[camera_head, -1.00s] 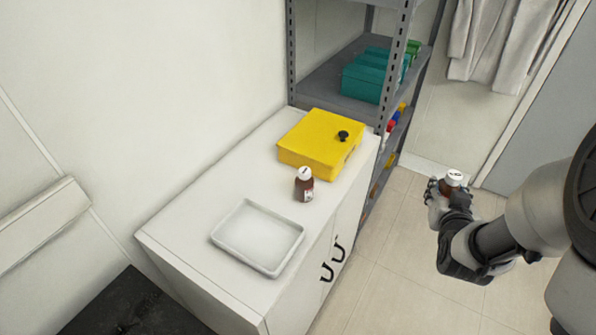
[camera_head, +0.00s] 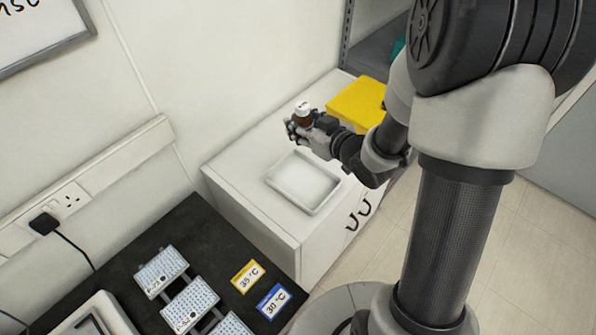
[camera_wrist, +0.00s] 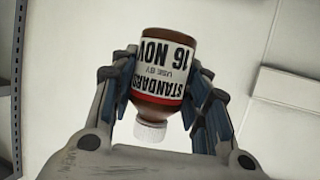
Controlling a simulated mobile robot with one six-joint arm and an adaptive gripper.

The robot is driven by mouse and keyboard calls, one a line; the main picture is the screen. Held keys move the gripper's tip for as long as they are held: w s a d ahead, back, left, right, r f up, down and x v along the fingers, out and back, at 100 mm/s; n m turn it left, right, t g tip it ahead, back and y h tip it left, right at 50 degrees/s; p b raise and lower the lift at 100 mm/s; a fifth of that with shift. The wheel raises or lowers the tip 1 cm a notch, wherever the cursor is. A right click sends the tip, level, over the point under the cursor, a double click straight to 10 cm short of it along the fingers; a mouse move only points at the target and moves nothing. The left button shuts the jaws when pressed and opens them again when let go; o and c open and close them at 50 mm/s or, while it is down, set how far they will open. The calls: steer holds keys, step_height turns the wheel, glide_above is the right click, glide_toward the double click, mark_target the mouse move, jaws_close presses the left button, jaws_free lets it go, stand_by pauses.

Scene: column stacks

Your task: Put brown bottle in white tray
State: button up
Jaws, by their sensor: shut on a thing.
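A brown bottle (camera_head: 303,118) with a white cap is upright in my gripper (camera_head: 301,128), just beyond the white tray's back edge in the head view. In the wrist view, the bottle (camera_wrist: 165,75) sits between both fingers (camera_wrist: 164,95), its white and red label reading "STANDARD" and "16 NOV". My gripper is shut on it. The white tray (camera_head: 288,197) is shallow and empty on the white cabinet top. I cannot tell how high the bottle is above the cabinet. A second brown bottle, seen earlier on the cabinet, is not visible now; my arm and gripper cover that area.
A yellow box (camera_head: 357,100) stands on the cabinet (camera_head: 245,185) behind my wrist, partly hidden. A grey shelf (camera_head: 375,45) rises at the back. A black bench (camera_head: 205,240) in front holds several racks and the yellow and blue temperature signs (camera_head: 248,277). The cabinet top left of the tray is clear.

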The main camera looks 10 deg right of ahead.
steer(key=shift+s+r+y, duration=0.35)
steer(key=shift+r+y, duration=0.05)
steer(key=shift+r, duration=0.1)
steer(key=shift+s+f, duration=0.15)
steer(key=shift+f, duration=0.2)
steer(key=b, duration=0.7)
glide_above(303, 183)
steer(key=shift+n, duration=0.3)
step_height(303, 183, down, 19)
steer(key=shift+f, duration=0.2)
steer(key=shift+f, duration=0.1)
steer(key=shift+f, duration=0.15)
steer(key=o, duration=1.2)
steer(key=shift+g, duration=0.3)
steer(key=shift+r, duration=0.2)
